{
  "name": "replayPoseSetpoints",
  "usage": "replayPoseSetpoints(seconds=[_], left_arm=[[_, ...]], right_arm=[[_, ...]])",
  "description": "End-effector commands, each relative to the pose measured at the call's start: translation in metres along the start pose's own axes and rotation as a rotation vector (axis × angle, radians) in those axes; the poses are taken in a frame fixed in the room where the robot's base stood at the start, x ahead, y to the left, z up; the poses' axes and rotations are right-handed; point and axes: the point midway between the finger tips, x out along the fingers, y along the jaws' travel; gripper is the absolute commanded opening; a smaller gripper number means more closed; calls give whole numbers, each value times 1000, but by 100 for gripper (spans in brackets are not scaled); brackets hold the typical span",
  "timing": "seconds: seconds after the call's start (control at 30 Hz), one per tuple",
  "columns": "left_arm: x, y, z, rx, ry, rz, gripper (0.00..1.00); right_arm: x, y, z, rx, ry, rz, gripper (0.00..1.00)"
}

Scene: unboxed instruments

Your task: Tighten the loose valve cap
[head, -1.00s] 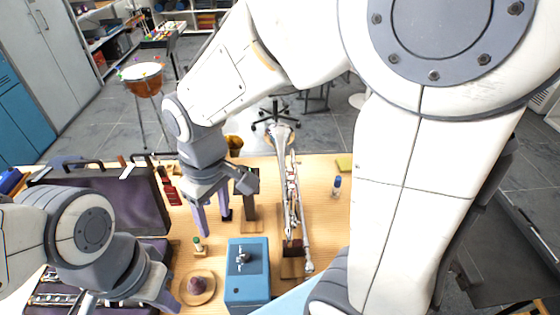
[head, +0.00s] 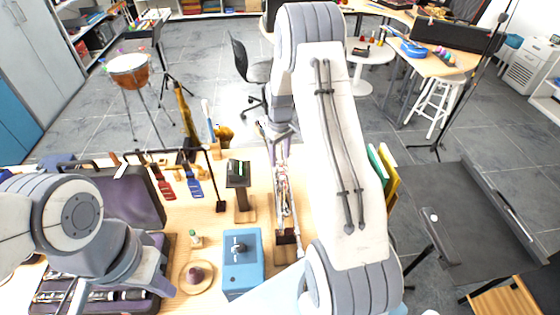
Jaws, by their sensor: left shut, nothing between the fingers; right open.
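A long silver instrument (head: 283,195) lies on wooden supports near the table's middle. A loose valve cap cannot be made out at this size. My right gripper (head: 280,148) is open at the instrument's far end, partly hidden by its own arm; I cannot tell whether it touches the instrument. My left gripper (head: 155,292) is shut and empty, low at the left near the dark case. A blue box (head: 243,280) with a small metal fitting (head: 238,248) on top stands left of the instrument's near end.
A round wooden dish (head: 207,282) holds a dark purple object (head: 195,273). An open dark case (head: 125,195) fills the table's left. A dark block on a wooden stand (head: 240,190) stands left of the instrument. My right arm hides the table's right.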

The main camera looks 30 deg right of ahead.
Motion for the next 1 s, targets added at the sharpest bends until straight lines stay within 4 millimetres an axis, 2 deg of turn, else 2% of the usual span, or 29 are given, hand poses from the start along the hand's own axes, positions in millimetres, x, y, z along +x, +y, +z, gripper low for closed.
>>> replayPoseSetpoints(seconds=[0.1,0.23,0.6,0.63,0.77,1.0], left_arm=[[-9,1,0,1,0,0,0],[-12,1,-1,2,0,0,0],[-13,1,-1,3,0,0,0],[-13,1,-1,3,0,0,0],[-13,1,-1,2,0,0,0],[-9,1,0,2,0,0,0]], right_arm=[[18,-1,1,0,-2,-1,58],[31,0,0,0,0,0,58],[39,0,0,0,2,1,58],[39,0,0,0,2,1,50],[39,0,0,0,2,1,0],[40,0,0,40,2,1,0]])
